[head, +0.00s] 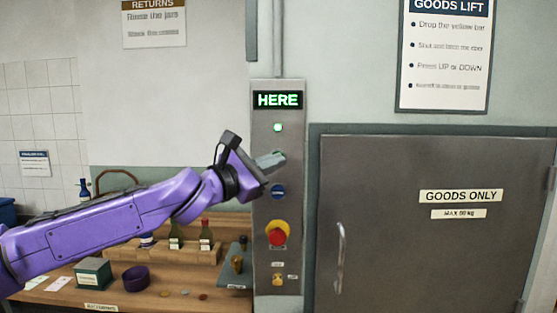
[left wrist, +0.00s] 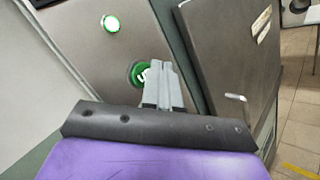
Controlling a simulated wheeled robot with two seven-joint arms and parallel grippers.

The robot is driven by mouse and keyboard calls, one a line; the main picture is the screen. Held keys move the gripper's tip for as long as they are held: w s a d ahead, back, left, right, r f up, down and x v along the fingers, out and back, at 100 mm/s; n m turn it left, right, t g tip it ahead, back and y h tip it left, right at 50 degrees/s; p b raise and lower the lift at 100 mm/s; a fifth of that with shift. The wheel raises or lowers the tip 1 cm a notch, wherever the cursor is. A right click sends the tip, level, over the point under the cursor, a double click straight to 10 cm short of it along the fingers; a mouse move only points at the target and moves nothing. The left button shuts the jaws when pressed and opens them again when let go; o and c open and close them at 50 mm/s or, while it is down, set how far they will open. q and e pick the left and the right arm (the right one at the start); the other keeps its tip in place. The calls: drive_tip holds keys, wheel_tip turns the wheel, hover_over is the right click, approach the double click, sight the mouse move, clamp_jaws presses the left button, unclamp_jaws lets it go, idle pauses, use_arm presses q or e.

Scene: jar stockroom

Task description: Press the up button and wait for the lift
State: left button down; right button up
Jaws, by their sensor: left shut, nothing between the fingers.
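The lift's control panel (head: 262,230) is a grey metal plate on the wall. Its display (head: 278,99) reads "HERE" in green, and a small green lamp (head: 278,128) is lit below it. My left gripper (head: 270,162) is shut and empty, its tips at the green up button. That up button (left wrist: 138,72) is partly hidden by the fingers in the left wrist view; I cannot tell if they touch it. A blue down button (head: 278,192) sits lower. The grey lift door (head: 385,220) is shut. My right gripper is not in view.
A red emergency button (head: 278,234) on a yellow collar and a key switch (head: 278,279) are low on the panel.

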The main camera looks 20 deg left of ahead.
use_arm(q)
drive_tip(key=shift+w, duration=0.15)
drive_tip(key=shift+w+a, duration=0.1)
drive_tip(key=shift+w, duration=0.15)
